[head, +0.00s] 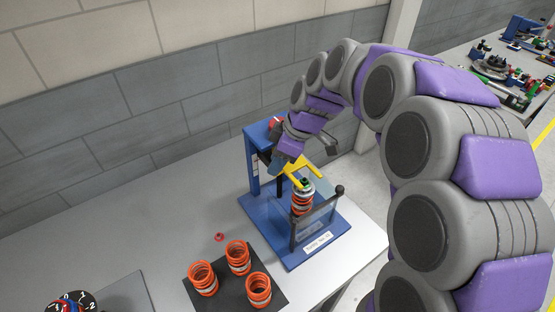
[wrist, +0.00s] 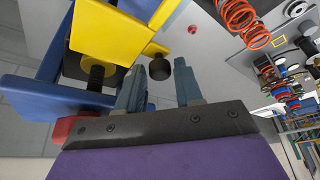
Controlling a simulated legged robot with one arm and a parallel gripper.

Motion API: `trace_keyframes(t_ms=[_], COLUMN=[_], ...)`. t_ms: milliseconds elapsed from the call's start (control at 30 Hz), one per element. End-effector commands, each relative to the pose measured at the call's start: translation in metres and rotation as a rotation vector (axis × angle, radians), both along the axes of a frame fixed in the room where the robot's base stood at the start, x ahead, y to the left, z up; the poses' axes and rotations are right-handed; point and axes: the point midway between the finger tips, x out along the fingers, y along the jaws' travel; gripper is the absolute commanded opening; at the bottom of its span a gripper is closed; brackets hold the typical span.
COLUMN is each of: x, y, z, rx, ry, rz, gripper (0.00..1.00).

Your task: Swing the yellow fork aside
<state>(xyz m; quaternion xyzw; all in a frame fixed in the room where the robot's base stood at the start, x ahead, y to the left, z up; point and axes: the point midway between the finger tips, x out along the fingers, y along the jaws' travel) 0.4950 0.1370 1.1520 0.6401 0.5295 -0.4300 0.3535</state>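The yellow fork (head: 290,168) sits on the blue fixture (head: 256,205), reaching over an orange spring (head: 302,204) that stands in it. In the wrist view the yellow fork (wrist: 106,35) is large at the upper left, close to my gripper. My gripper (head: 287,150) is at the upper part of the fixture, beside the fork. In the wrist view my gripper (wrist: 160,92) shows two blue-grey fingers spread apart, with no object clearly between them. A dark round knob (wrist: 159,68) lies just beyond the gap. Whether a finger touches the fork cannot be told.
Several orange springs (head: 239,257) stand on a dark mat at the table front, with a small red ring (head: 219,237) nearby. A dial (head: 72,301) is at the lower left. The grey table (head: 140,225) is clear left of the fixture. A wall (head: 180,90) stands close behind.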

Motion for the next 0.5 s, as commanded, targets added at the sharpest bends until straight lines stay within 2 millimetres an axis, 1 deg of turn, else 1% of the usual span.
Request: trace_keyframes(t_ms=[200,500], x=[0.0003,0.0008], y=[0.0002,0.0001], z=[0.0005,0.0007], rx=[0.001,0.001], ry=[-0.001,-0.002], rz=[0.0,-0.001], gripper=[0.34,0.06])
